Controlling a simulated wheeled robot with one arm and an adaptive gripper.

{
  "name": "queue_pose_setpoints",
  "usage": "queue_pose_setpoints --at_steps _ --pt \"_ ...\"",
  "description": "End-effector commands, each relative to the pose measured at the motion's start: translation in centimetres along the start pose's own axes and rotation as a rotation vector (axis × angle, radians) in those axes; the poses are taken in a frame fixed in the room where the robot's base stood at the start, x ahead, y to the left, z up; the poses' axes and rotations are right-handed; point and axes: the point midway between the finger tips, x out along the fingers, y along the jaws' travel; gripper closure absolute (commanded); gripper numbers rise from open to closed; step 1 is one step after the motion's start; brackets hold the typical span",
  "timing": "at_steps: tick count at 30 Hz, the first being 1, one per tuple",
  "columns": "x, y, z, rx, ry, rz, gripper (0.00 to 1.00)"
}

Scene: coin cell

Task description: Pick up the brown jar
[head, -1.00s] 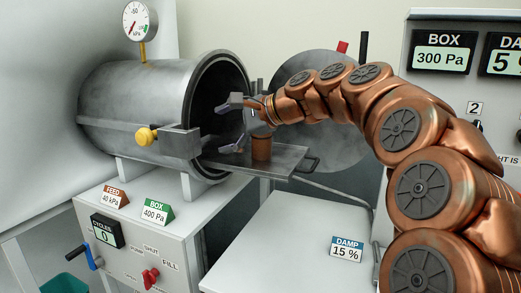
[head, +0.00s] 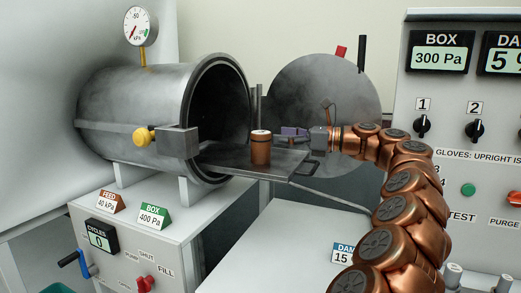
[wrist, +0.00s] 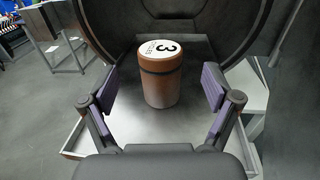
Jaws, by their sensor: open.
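The brown jar (head: 261,149) stands upright on the metal tray (head: 225,157) that sticks out of the chamber mouth. In the wrist view the jar (wrist: 159,82) has a dark band below its lid and a white top marked "3". My gripper (head: 292,132) is just to the right of the jar in the head view, at about its height. In the wrist view my gripper (wrist: 158,90) is open, with one purple-padded finger on each side of the jar. Gaps show between the pads and the jar, and nothing is held.
The round metal chamber (head: 150,105) stands open behind and left of the tray, its round door (head: 320,85) swung out behind my gripper. A yellow knob (head: 145,137) juts from the chamber's side. A switch panel (head: 455,120) stands at the right.

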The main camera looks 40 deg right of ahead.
Motion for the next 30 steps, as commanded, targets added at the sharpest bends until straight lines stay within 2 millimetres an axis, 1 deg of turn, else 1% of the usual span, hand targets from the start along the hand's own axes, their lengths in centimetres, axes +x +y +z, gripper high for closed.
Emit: queue_pose_setpoints --at_steps 1,5,8,16,19,24,30 --pt "0.5 0.0 -0.1 -0.001 0.000 0.001 0.12" --pt "1.2 0.0 0.0 -0.002 0.000 -0.001 0.12" --pt "2.2 0.1 0.0 -0.003 0.001 0.001 0.12" --pt "5.7 0.0 -0.1 -0.001 0.001 0.000 0.12" --pt "6.1 0.0 -0.1 -0.001 0.001 -0.001 0.12" --pt "6.0 0.0 0.0 -0.002 0.000 -0.001 0.12" --pt "6.0 0.0 0.0 -0.002 0.001 -0.001 0.32"
